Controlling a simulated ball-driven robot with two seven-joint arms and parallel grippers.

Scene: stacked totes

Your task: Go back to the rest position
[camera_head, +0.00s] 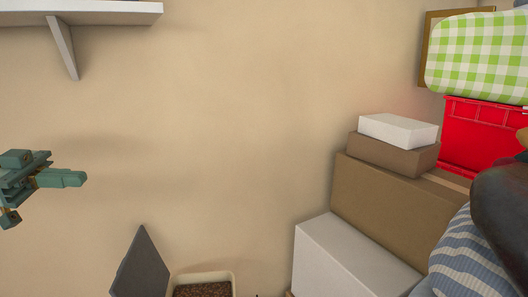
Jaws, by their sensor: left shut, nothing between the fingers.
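My left gripper (76,179) is teal-green and reaches in from the left edge of the head view. Its fingers are together, with nothing between them, and point right. It is in front of a bare beige wall and appears to touch nothing. My right gripper is not in view.
Stacked boxes stand at the right: a white box (345,265), a large brown box (385,205), a smaller brown box (392,152) and a white carton (398,129). A shelf (90,15) juts out upper left.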

